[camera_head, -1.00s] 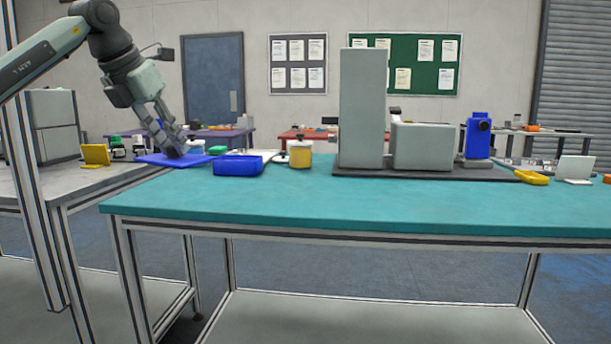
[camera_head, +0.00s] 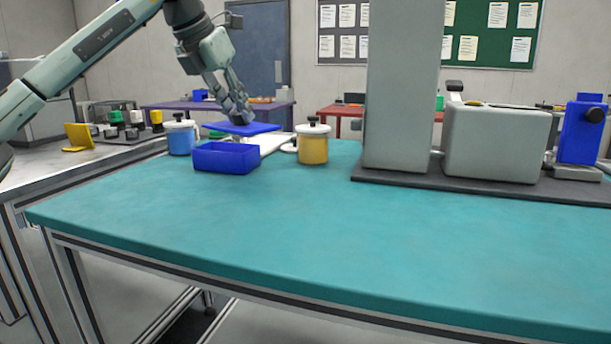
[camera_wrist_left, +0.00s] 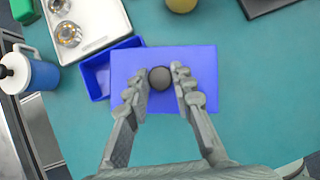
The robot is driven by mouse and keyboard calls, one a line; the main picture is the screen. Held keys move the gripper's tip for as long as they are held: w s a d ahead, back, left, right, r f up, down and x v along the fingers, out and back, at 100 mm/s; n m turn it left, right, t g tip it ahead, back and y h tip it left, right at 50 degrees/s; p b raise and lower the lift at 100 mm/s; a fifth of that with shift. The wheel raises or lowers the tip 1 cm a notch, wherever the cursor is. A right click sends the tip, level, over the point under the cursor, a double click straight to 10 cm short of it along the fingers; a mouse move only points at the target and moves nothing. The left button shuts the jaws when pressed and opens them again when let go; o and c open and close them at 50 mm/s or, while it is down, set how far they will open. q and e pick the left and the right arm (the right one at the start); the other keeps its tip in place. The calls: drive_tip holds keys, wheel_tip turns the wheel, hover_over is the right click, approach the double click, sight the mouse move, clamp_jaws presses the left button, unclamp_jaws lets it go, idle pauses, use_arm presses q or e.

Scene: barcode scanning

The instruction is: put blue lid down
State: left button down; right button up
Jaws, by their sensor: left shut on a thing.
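The blue lid (camera_head: 243,129) is a flat blue plate with a dark round knob, held level in the air. My left gripper (camera_head: 238,117) is shut on its knob from above. In the left wrist view the lid (camera_wrist_left: 203,63) and the knob between the fingertips (camera_wrist_left: 159,80) show clearly. The open blue box (camera_head: 226,158) stands on the teal table, a little left of and below the lid in the head view. In the left wrist view the lid partly covers the box (camera_wrist_left: 96,75). My right gripper is not in view.
A blue canister (camera_head: 180,140) stands left of the box and a yellow canister (camera_head: 313,148) right of it. A white tray (camera_head: 268,142) lies behind. Grey machine blocks (camera_head: 495,143) stand at right. The front of the teal table (camera_head: 250,215) is clear.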

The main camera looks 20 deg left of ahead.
use_arm(q)
drive_tip(key=d+f, duration=0.2)
drive_tip(key=d, duration=0.1)
drive_tip(key=d+f, duration=0.2)
drive_tip(key=d, duration=0.2)
drive_tip(key=d+f, duration=0.2)
drive_tip(key=d, duration=0.2)
drive_tip(key=shift+s+f, duration=0.2)
drive_tip(key=shift+f, duration=0.05)
drive_tip(key=shift+d+f, duration=0.1)
drive_tip(key=shift+f, duration=1.95)
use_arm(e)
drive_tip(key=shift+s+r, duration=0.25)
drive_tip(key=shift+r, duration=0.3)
use_arm(q)
drive_tip(key=shift+f, duration=0.1)
drive_tip(key=c, duration=1.3)
unclamp_jaws()
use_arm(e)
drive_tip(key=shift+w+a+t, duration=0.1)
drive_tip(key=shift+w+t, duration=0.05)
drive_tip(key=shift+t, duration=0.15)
use_arm(q)
drive_tip(key=shift+s+r, duration=0.15)
drive_tip(key=shift+r, duration=0.2)
drive_tip(key=v, duration=1.1)
drive_tip(key=shift+r+b, duration=0.2)
drive_tip(key=shift+b, duration=0.15)
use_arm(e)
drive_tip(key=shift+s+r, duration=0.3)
